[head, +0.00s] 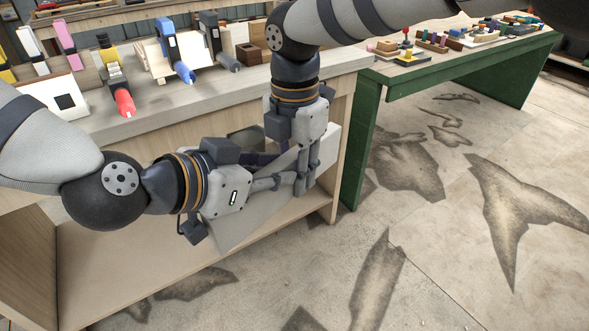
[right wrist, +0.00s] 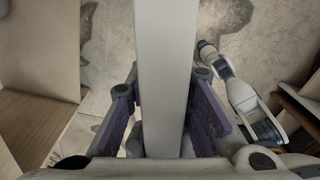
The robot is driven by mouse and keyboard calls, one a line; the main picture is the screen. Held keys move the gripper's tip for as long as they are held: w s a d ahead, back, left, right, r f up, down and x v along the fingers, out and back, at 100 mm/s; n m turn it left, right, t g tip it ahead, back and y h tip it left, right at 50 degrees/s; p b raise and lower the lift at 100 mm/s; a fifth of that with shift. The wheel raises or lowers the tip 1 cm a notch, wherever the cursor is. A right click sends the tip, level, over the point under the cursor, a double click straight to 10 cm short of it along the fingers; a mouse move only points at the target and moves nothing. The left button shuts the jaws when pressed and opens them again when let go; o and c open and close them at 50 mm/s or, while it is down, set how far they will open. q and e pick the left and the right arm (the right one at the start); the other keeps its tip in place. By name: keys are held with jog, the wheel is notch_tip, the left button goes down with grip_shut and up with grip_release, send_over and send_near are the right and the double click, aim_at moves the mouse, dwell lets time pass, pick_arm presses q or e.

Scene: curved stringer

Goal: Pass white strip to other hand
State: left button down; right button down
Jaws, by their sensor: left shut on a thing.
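The white strip (head: 246,224) is a long, flat, pale piece held in the air in front of the workbench. It slants up to the right behind both grippers in the head view. My left gripper (head: 270,184) is shut on the strip, coming from the left. My right gripper (head: 303,186) points down close beside the left one. In the right wrist view the strip (right wrist: 166,60) runs between the right gripper's purple-padded fingers (right wrist: 165,100), which stand apart with gaps at its sides. The grippers hide part of the strip in the head view.
A wooden workbench (head: 190,104) with a lower shelf (head: 130,270) stands behind the arms, holding several tools and blocks. A green table (head: 470,60) with small coloured pieces stands to the right. The stained floor (head: 440,250) at right is clear.

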pick_arm(q)
jog(key=c, duration=1.3)
grip_release()
jog(key=shift+s+d+r, duration=0.1)
jog(key=shift+s+d, duration=0.15)
jog(key=shift+d, duration=0.05)
jog(key=shift+c, duration=0.2)
jog(key=shift+a, duration=0.1)
